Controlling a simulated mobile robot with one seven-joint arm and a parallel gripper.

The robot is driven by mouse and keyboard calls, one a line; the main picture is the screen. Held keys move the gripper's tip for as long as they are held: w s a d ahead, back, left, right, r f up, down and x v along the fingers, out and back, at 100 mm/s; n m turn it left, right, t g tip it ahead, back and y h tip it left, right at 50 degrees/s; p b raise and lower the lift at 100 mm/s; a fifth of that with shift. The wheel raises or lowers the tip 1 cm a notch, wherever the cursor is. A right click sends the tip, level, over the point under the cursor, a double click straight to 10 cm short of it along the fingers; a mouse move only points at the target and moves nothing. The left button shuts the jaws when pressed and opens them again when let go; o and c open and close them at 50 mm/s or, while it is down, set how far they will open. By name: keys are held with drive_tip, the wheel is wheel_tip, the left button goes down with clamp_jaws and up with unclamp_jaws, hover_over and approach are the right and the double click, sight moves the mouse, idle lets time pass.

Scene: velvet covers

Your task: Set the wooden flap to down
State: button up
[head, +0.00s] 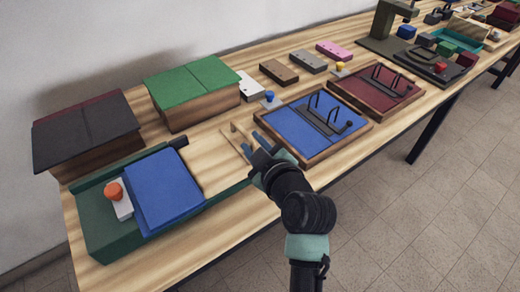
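A flat wood-coloured panel (205,165) lies beside the blue pad on the long green base (105,240); it looks like the wooden flap, but its grain blends with the table. It appears level. My gripper (249,141) is just right of the panel, over the table and close to the blue board's left corner. Thin pale wooden strips show at its tip; I cannot tell whether they are fingers or part of another thing. Whether the gripper touches the panel cannot be seen, nor whether its fingers are apart.
The blue pad (165,190) and an orange knob (115,191) sit on the green base. A green-topped box (193,90) and a dark-topped box (85,130) stand behind. A blue board (308,120) with wire loops and a red board (378,92) lie to the right.

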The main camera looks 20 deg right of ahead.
drive_tip(key=shift+v, duration=1.9)
drive_tip(key=shift+r, duration=0.15)
